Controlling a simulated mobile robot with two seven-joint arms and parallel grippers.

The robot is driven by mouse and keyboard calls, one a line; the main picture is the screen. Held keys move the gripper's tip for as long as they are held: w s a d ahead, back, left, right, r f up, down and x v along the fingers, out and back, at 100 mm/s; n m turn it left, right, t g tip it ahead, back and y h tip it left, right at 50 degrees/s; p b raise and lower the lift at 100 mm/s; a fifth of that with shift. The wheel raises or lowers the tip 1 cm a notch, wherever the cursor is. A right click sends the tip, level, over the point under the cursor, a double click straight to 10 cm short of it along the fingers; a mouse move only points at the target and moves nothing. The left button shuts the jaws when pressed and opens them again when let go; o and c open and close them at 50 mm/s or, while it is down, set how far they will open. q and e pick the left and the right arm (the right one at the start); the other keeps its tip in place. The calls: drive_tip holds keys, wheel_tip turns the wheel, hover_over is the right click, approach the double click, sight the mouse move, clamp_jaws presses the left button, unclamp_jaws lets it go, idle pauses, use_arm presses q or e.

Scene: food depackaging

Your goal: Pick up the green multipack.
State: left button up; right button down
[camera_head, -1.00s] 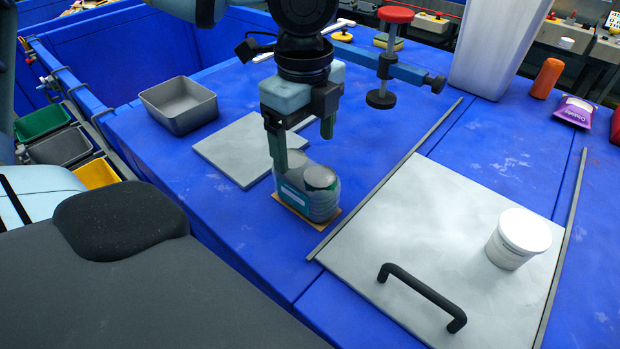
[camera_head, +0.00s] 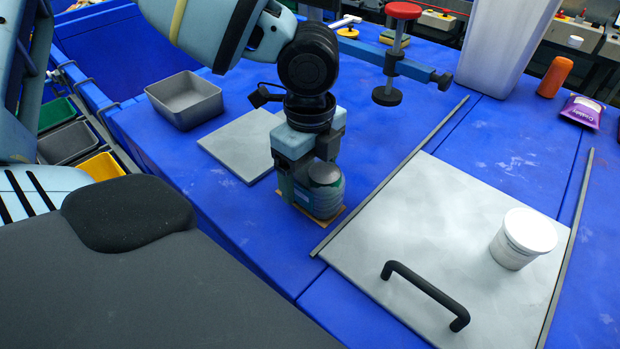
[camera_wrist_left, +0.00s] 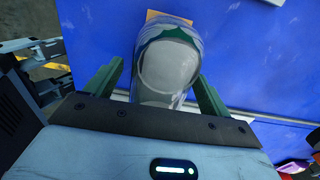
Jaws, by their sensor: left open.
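The green multipack (camera_head: 323,189) stands on a small brown cardboard base on the blue table. It looks like cans wrapped in clear film with a green band. My left gripper (camera_head: 308,182) is lowered over it from above. In the left wrist view the multipack (camera_wrist_left: 168,62) sits between the two green fingers of my left gripper (camera_wrist_left: 160,85), with a finger on each side. The jaws are open and a gap shows beside the pack. The gripper hides part of the pack in the head view. My right gripper is not in view.
A grey board (camera_head: 236,150) lies behind the pack, with a grey metal bin (camera_head: 186,100) further left. To the right is a pale panel (camera_head: 440,220) with a black handle (camera_head: 425,294) and a white tub (camera_head: 522,238). A red-topped clamp (camera_head: 402,12) stands behind.

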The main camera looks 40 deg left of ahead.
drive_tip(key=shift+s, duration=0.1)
use_arm(q)
drive_tip(key=c, duration=1.4)
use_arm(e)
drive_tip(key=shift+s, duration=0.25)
use_arm(q)
drive_tip(key=shift+r, duration=0.15)
